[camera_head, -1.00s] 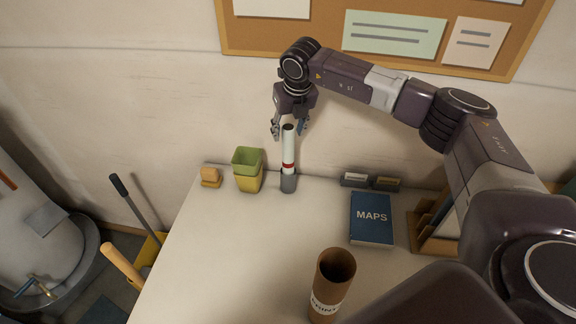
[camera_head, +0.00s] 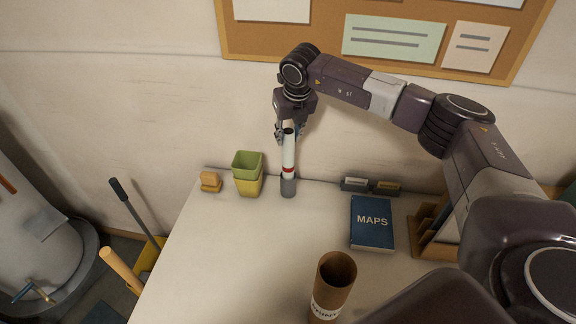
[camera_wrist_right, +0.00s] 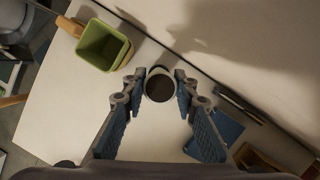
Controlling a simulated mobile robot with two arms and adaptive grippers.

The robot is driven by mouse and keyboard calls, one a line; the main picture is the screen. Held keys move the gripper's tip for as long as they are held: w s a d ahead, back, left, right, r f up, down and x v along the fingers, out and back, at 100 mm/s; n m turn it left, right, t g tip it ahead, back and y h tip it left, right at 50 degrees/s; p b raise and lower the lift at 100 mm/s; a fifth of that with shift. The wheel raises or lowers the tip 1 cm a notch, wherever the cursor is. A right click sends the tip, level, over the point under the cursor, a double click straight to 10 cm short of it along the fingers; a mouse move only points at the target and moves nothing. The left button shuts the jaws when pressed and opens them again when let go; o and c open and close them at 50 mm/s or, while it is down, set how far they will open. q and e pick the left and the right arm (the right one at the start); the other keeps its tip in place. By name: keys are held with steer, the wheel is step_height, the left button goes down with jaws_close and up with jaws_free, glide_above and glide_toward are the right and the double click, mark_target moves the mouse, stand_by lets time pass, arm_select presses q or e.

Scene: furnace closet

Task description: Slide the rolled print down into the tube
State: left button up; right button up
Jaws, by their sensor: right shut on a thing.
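The rolled print (camera_head: 289,155) is a slim white roll with a red band, upright in a small grey holder (camera_head: 288,187) near the back edge of the table. My right gripper (camera_head: 287,136) points down and is shut on the upper end of the roll. In the right wrist view the roll's dark open end (camera_wrist_right: 160,86) lies between the fingers. The tube (camera_head: 331,285) is brown cardboard with a white label, upright and open at the top, near the front of the table. My left gripper is not in view.
Green and yellow stacked pots (camera_head: 247,173) stand just left of the holder, with a small wooden block (camera_head: 210,181) beyond. A blue MAPS book (camera_head: 371,221) lies to the right, near a wooden rack (camera_head: 428,235). The table's left-middle area is clear.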

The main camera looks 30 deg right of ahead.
jaws_close()
step_height(320, 180, up, 12)
steer(key=p, duration=0.5)
steer(key=shift+p, duration=0.35)
stand_by(0.7)
